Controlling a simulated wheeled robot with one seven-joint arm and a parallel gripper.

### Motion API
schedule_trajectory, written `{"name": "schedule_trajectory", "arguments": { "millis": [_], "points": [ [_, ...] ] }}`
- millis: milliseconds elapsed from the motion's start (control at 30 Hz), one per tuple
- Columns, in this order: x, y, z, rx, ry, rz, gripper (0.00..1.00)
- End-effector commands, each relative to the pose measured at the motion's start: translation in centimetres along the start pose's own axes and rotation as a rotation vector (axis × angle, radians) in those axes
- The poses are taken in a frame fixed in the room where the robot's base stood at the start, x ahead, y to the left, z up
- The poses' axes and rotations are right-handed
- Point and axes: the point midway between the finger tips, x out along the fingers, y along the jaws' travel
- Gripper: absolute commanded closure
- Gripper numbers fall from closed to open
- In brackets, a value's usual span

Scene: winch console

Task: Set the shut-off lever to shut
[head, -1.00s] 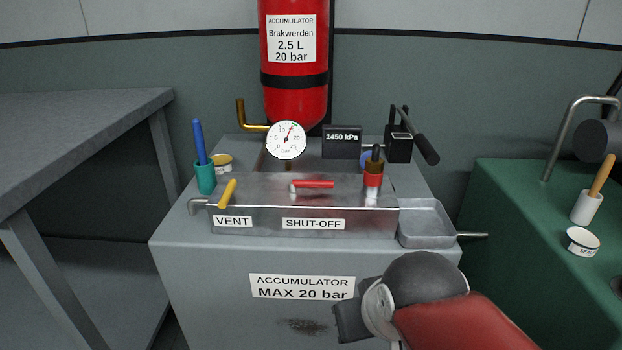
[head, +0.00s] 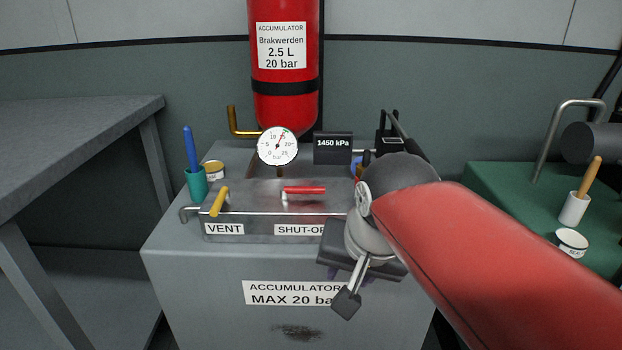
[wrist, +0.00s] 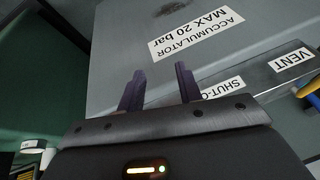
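The red shut-off lever (head: 304,190) lies roughly level, pointing right, on the metal block above the SHUT-OFF label (head: 298,230). The yellow vent lever (head: 219,201) is to its left above the VENT label (head: 224,229). My gripper (wrist: 160,88) shows two purple fingers spread apart with nothing between them. In the head view it is in front of the console, below and right of the red lever, with its fingers mostly hidden by the hand. In the wrist view the SHUT-OFF label (wrist: 222,88) is partly hidden behind my gripper, and the red lever is not visible.
A dial gauge (head: 277,146) and a 1450 kPa display (head: 332,147) stand behind the block. A teal cup with a blue pen (head: 197,183) is at left. The red accumulator (head: 284,70) rises behind. My arm covers the console's right side.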

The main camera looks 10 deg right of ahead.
Motion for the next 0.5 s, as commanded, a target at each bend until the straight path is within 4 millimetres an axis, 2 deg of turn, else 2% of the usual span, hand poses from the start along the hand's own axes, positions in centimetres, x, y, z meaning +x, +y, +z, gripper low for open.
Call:
{"name": "schedule_trajectory", "arguments": {
  "millis": [33, 100, 300, 400, 500],
  "points": [
    [-1.2, -1.2, -2.4, 0.127, -0.024, 0.01, 0.65],
    [-2.6, -2.5, -5.2, 0.321, -0.051, 0.034, 0.65],
    [-5.6, -6.3, -12.0, 0.864, -0.083, 0.135, 0.65],
    [-6.4, -7.9, -14.3, 1.085, -0.075, 0.186, 0.65],
    [-6.8, -9.1, -15.7, 1.243, -0.06, 0.226, 0.65]
  ]
}}
